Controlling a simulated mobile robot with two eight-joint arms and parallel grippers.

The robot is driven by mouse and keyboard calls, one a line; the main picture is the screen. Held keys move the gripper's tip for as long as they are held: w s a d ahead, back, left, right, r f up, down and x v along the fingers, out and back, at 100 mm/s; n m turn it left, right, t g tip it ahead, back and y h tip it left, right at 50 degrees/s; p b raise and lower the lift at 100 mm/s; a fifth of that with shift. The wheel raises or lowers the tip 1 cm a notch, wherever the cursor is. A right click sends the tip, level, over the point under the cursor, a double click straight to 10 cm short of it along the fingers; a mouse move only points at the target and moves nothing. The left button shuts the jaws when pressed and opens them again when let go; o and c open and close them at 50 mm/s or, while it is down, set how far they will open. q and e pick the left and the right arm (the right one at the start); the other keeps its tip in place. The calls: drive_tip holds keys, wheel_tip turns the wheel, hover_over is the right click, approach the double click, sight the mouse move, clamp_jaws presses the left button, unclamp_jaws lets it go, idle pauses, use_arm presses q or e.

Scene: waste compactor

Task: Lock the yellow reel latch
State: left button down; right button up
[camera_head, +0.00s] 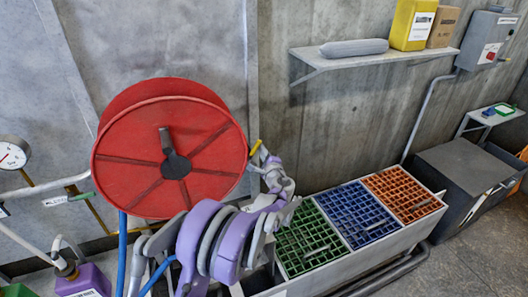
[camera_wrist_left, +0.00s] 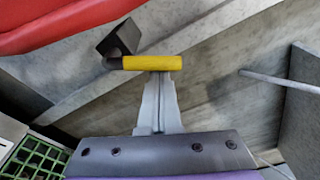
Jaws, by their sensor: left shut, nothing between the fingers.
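The yellow latch (camera_head: 255,147) shows as a short bar at the right edge of the red reel (camera_head: 205,163). In the left wrist view the yellow latch (camera_wrist_left: 152,63) lies roughly level, with a dark block (camera_wrist_left: 119,38) at its left end. My left gripper (camera_head: 268,162) is beside the latch, just right of the reel. In the left wrist view its fingers (camera_wrist_left: 158,78) are shut and empty, with their tips right at the latch's lower edge. I cannot tell whether they touch it. My right gripper is out of view.
A bin with green (camera_head: 307,241), blue (camera_head: 356,215) and orange (camera_head: 402,194) grates stands right of my arm. A wall shelf (camera_head: 374,60) holds a grey roll and containers above it. A gauge (camera_head: 12,153) and pipes are at the left. The concrete wall is close behind the reel.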

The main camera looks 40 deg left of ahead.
sight(255, 148)
use_arm(q)
drive_tip(key=s+n, duration=0.1)
drive_tip(key=n, duration=0.1)
drive_tip(key=a+r+n, duration=0.1)
drive_tip(key=shift+s+r+n, duration=0.15)
drive_tip(key=shift+s+n, duration=0.2)
drive_tip(key=shift+n, duration=0.05)
drive_tip(key=shift+s+y, duration=0.1)
drive_tip(key=shift+y, duration=0.2)
drive_tip(key=shift+s+r, duration=0.1)
drive_tip(key=shift+s, duration=0.05)
drive_tip(key=shift+s+a, duration=0.1)
